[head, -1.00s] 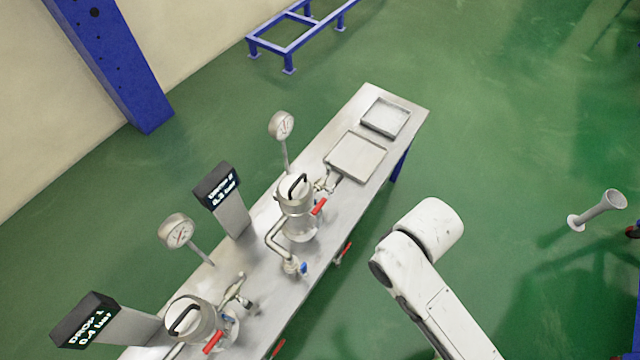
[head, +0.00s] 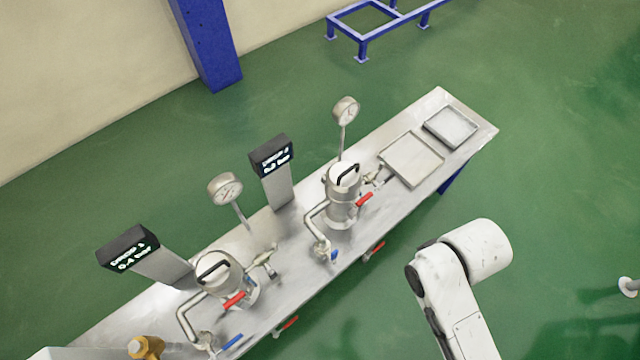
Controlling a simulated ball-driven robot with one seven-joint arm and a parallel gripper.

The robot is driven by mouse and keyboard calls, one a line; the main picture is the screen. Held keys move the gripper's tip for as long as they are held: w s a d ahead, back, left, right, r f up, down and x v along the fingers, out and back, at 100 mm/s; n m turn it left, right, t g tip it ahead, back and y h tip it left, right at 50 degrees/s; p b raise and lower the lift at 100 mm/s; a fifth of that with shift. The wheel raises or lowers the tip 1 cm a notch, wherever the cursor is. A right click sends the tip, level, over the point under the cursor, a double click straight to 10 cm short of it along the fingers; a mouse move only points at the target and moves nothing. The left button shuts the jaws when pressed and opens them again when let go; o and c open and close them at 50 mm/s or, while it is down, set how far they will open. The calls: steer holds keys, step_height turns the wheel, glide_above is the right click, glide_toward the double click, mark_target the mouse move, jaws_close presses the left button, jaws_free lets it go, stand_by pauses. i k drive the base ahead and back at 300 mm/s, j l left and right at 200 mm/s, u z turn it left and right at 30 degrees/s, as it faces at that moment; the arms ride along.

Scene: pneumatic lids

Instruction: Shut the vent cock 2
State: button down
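Two steel vessels with black lid handles stand on the steel bench, a farther one (head: 342,211) and a nearer one (head: 230,290). The farther vessel has a red lever (head: 364,199) on its right side and a blue lever (head: 334,255) on the pipe at its foot. Another red lever (head: 374,251) sits at the bench's front edge below it. I cannot tell which lever is vent cock 2, as no label on them is readable. My white arm shows at the lower right, apart from the bench.
The bench (head: 300,245) also carries two dial gauges (head: 346,111) (head: 225,188), two displays (head: 272,156) (head: 128,247) and two shallow trays (head: 411,158) (head: 451,127). The nearer vessel has red levers (head: 234,299) (head: 286,326) and a blue one (head: 231,342).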

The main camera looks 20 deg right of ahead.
mark_target(389, 178)
steer(key=j+z, duration=0.6)
steer(key=z, duration=0.15)
